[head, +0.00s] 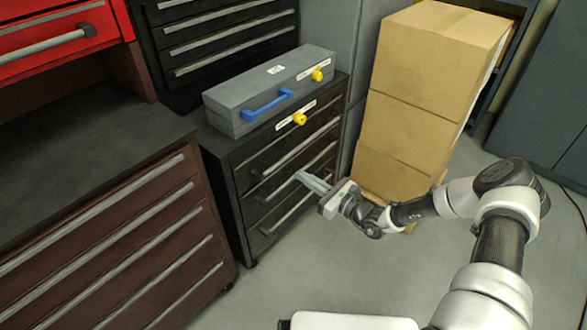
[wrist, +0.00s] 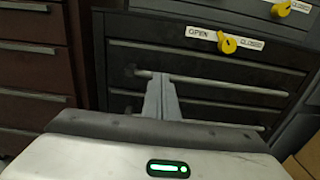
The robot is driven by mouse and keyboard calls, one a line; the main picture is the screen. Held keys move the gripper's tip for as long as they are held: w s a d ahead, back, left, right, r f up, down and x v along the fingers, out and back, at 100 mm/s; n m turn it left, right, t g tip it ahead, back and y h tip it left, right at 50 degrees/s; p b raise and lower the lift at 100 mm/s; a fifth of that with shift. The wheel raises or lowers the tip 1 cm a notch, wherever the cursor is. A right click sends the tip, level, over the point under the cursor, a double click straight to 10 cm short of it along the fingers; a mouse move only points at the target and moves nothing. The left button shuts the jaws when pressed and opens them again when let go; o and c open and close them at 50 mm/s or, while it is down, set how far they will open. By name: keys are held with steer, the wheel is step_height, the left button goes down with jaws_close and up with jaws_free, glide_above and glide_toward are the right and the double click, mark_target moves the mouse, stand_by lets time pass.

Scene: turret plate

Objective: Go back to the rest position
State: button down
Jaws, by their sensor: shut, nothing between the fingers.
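My gripper (head: 314,181) is shut and empty. In the head view it reaches in from the right, in front of the black drawer cabinet (head: 240,190). In the wrist view my gripper (wrist: 162,100) points at the drawer fronts, its closed fingers overlapping a drawer handle (wrist: 215,82); I cannot tell whether they touch it. All drawers of this cabinet look closed. A grey case (head: 228,102) with a blue handle (head: 267,105) lies on top of the cabinet. One yellow knob (head: 299,119) is on the cabinet front and another yellow knob (head: 317,75) is on the case.
A brown drawer cabinet (head: 110,255) stands at the left, with a red tool chest (head: 60,35) above it. Stacked cardboard boxes (head: 410,105) on a pallet stand behind my arm. Grey lockers (head: 545,90) are at the back right. The grey floor (head: 260,285) in front is clear.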

steer(key=s+r+n+g+h, duration=0.4)
steer(key=s+r+n+g, duration=0.7)
steer(key=s+r+n, duration=0.5)
steer(key=s+d+r+n+t+h, duration=0.6)
steer(key=s+d+r+n+h, duration=0.4)
steer(key=s+d+r, duration=0.75)
step_height(320, 180, up, 22)
steer(key=p, duration=2.1)
steer(key=shift+w+a+m+h+p, duration=0.3)
steer(key=shift+w+a+m, duration=0.05)
steer(key=shift+w+m, duration=0.1)
steer(key=c, duration=2.5)
jaws_free()
